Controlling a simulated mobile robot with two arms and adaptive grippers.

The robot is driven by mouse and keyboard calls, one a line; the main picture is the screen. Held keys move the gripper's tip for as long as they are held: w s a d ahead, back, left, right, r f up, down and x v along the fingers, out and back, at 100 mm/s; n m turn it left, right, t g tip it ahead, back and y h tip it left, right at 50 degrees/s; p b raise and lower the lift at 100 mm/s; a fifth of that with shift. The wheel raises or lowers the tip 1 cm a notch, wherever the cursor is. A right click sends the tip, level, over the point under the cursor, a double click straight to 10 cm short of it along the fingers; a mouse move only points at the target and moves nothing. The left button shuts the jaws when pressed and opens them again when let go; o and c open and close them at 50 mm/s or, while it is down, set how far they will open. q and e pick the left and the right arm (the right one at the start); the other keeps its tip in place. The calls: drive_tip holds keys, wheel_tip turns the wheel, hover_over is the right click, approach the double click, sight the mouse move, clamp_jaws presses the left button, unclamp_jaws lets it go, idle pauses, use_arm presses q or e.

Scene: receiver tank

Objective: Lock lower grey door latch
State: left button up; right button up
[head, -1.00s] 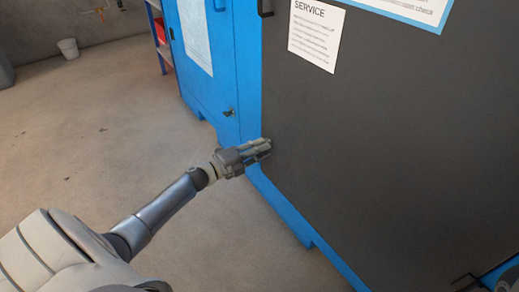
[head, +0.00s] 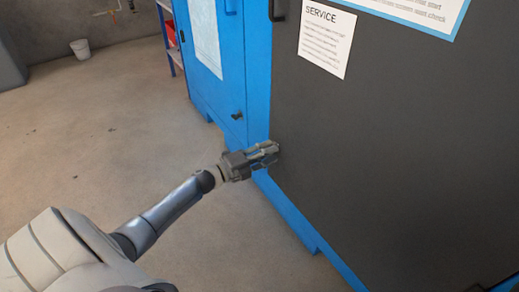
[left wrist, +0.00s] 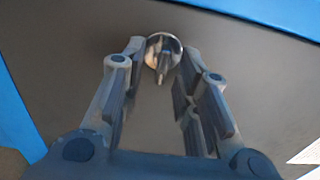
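The grey door (head: 400,140) is a dark panel in a blue cabinet frame. Its lower latch is a small round metal knob (left wrist: 162,50) with a raised grip pointing down in the left wrist view. My left gripper (head: 274,150) is at the door's lower left edge, and its hand hides the latch in the head view. In the left wrist view, the left gripper (left wrist: 163,72) is open, with one finger on each side of the latch. A gap shows between the fingers and the knob's grip. My right gripper is not in view.
A black handle (head: 278,9) sits higher on the door's left edge, beside a white service sheet (head: 327,38). A blue cabinet door (head: 215,60) with a small dark latch (head: 237,115) is to the left.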

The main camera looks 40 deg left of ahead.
use_arm(q)
drive_tip(key=v, duration=1.2)
drive_tip(key=shift+d, duration=0.1)
